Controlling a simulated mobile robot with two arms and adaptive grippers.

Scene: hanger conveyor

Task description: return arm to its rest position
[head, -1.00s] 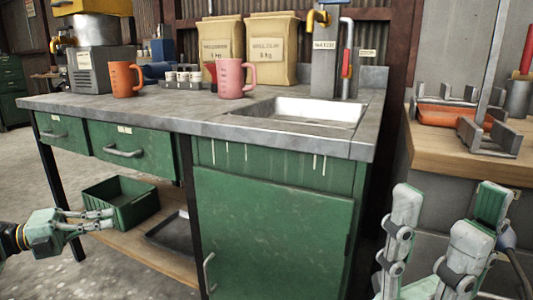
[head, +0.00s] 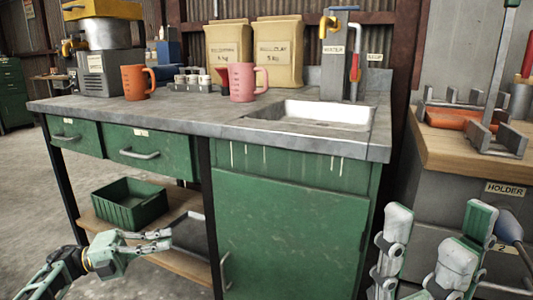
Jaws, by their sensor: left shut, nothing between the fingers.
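My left gripper (head: 168,239) is at the lower left of the head view, in front of the workbench. Its fingers are together and empty, pointing right, and they overlap the lower shelf area in the picture. My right gripper (head: 430,225) is at the lower right with its fingers pointing up and a wide gap between them. Nothing shows in that gap. The rest of my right arm is cut off by the frame edge.
A workbench (head: 300,205) with a sink (head: 315,113) fills the middle. An orange mug (head: 134,84) and a pink mug (head: 241,84) stand on it. A green bin (head: 125,206) sits on the lower shelf. A wooden-topped stand (head: 440,148) is at the right.

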